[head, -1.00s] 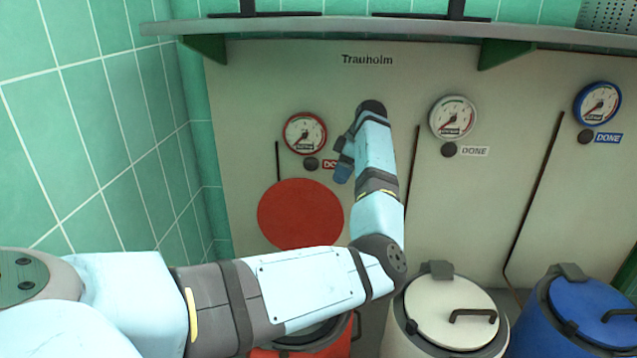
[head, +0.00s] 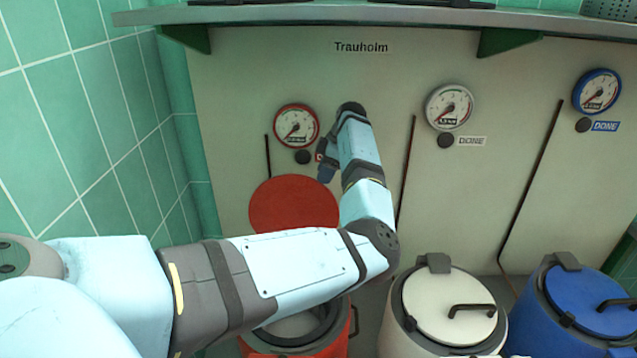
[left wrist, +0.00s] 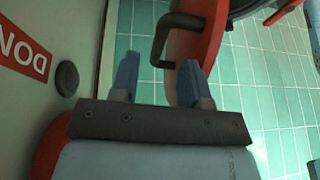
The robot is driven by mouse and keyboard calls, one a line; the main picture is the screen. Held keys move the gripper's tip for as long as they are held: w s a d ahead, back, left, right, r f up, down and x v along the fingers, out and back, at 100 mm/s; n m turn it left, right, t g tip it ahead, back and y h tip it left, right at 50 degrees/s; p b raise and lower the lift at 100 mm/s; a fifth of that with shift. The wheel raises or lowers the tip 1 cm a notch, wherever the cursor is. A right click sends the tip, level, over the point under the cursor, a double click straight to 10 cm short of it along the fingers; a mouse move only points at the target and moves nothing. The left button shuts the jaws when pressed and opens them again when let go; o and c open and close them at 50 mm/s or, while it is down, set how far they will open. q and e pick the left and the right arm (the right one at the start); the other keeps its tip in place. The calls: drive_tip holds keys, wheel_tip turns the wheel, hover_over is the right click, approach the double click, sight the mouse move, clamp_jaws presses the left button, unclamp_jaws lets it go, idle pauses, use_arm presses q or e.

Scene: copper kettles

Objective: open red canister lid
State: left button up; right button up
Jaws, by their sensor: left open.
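The red canister (head: 258,349) stands at the bottom of the head view, partly hidden by my left arm; its dark rim and pale inside show. Its red lid (head: 293,205) is raised upright in front of the panel, and its lower edge is hidden by my arm. In the left wrist view the red lid (left wrist: 205,45) and its dark handle (left wrist: 160,50) show beyond the fingers. My left gripper (head: 326,160) is open, right of the red gauge and above the lid; its two blue fingers show in the left wrist view (left wrist: 159,68). My right gripper is not in view.
A white canister (head: 447,307) and a blue canister (head: 585,310) stand to the right, lids closed. The panel (head: 250,80) carries a red gauge (head: 296,127) with a dark button (head: 303,157) close to my gripper. A shelf (head: 330,17) runs above; a tiled wall (head: 80,130) is left.

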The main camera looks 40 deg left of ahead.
use_arm(q)
drive_tip(key=shift+p+x, duration=0.3)
drive_tip(key=shift+x, duration=2.05)
clamp_jaws()
